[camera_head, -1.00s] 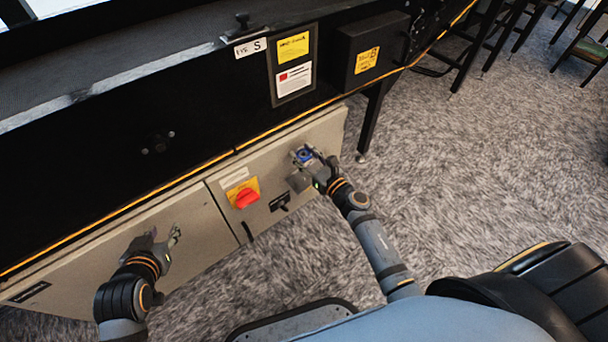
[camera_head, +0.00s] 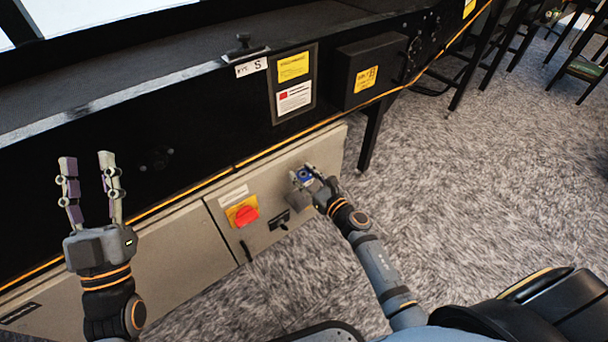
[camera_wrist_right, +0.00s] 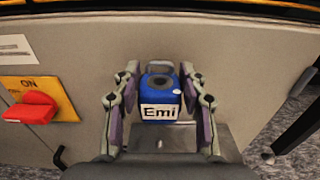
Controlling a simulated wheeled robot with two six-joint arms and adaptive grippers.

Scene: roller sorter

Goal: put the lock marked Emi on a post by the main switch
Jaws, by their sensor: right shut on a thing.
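The blue lock (camera_head: 304,174) has a white label reading Emi in the right wrist view (camera_wrist_right: 160,112). Its grey shackle points up, toward the cabinet's top edge. My right gripper (camera_wrist_right: 160,92) is shut on the lock, one finger on each side, in front of the cabinet's right part. I cannot tell whether the shackle is around a post. The main switch (camera_head: 245,214) is a red handle on a yellow plate, left of the lock; it also shows in the right wrist view (camera_wrist_right: 32,107). My left gripper (camera_head: 87,163) is open and empty, fingers up, at far left.
The beige cabinet (camera_head: 178,252) sits under the black conveyor side (camera_head: 210,110). A grey metal piece (camera_wrist_right: 180,138) is just below the lock. A black handle (camera_head: 279,219) is between switch and right gripper. A black leg (camera_head: 370,138) stands right of the cabinet.

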